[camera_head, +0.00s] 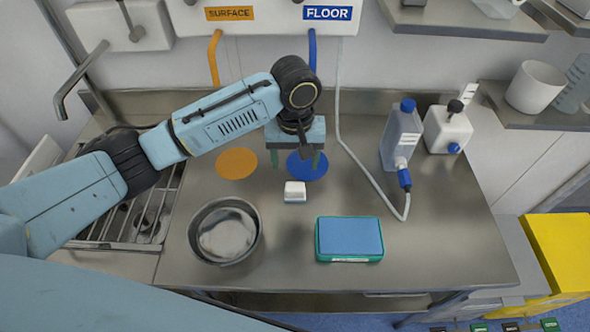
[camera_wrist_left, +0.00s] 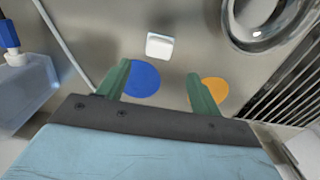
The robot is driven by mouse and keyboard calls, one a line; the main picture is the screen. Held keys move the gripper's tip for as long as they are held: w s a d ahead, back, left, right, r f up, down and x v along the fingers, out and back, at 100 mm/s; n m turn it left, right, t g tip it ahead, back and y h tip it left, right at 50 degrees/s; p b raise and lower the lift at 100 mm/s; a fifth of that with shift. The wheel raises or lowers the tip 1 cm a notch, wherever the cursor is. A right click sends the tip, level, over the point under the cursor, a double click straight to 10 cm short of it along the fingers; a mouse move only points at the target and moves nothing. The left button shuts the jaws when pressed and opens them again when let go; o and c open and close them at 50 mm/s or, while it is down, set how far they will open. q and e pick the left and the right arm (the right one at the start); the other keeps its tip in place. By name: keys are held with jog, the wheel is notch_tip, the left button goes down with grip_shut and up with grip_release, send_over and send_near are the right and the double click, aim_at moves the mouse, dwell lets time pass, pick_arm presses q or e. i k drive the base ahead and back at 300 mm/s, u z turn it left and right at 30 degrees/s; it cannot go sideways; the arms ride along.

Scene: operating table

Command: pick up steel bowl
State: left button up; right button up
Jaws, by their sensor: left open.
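The steel bowl (camera_head: 224,231) stands upright on the steel counter, left of centre in the head view. In the left wrist view the bowl (camera_wrist_left: 262,22) is at the top right, partly cut off by the frame edge. My left gripper (camera_head: 299,160) is open and empty, above the counter near the blue disc, behind and to the right of the bowl. Its two green fingers (camera_wrist_left: 158,92) are spread apart in the left wrist view and point toward the counter. The bowl is apart from the fingers. My right gripper is not in view.
A small white block (camera_head: 295,191) lies between gripper and bowl. A blue-topped teal box (camera_head: 349,239) is right of the bowl. Orange (camera_head: 237,163) and blue (camera_head: 307,166) discs lie at the back. A bottle (camera_head: 401,135) with a hose stands right. A drain rack (camera_head: 135,222) is left.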

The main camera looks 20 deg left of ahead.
aim_at(224, 230)
jog(key=u, duration=1.3)
